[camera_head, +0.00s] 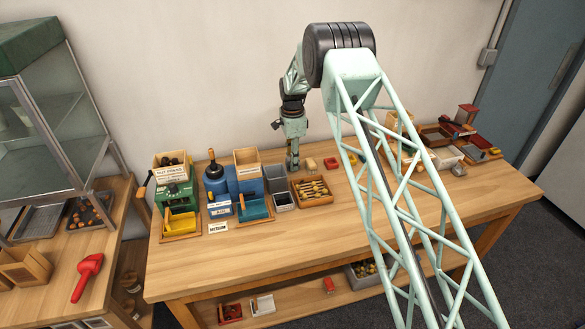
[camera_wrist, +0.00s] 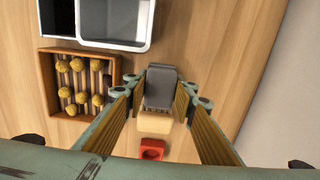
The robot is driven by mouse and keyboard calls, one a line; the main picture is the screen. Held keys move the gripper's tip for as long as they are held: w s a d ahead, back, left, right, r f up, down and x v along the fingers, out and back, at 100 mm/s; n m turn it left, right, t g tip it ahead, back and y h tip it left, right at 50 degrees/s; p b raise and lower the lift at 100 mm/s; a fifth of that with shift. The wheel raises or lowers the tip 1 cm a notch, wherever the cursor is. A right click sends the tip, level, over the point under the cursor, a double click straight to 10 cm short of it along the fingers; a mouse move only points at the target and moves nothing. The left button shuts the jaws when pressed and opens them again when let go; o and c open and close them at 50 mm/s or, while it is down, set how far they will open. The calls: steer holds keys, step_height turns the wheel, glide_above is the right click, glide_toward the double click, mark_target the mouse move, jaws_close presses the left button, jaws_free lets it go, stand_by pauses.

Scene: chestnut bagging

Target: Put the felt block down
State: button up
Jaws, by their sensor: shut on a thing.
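The felt block (camera_wrist: 161,87) is dark grey. A pale wooden piece (camera_wrist: 152,122) shows directly below it in the wrist view, and I cannot tell whether it is part of the block. My gripper (camera_wrist: 157,98) is shut on the block, with a ribbed tan finger pad on each side of it. In the head view my gripper (camera_head: 293,164) points down at the back of the table, behind the tray of yellow pieces. The block cannot be made out there. I cannot tell whether its underside touches the table.
A wooden tray (camera_wrist: 46,66) with several round yellow pieces lies left of the block in the wrist view. A white-rimmed grey bin (camera_wrist: 142,49) stands above it, and a red piece (camera_wrist: 153,143) lies below. The front of the table (camera_head: 320,245) is clear.

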steer(key=shift+f, duration=1.55)
steer(key=shift+f, duration=0.15)
steer(key=o, duration=1.1)
steer(key=shift+r, duration=0.2)
steer(key=shift+r, duration=5.95)
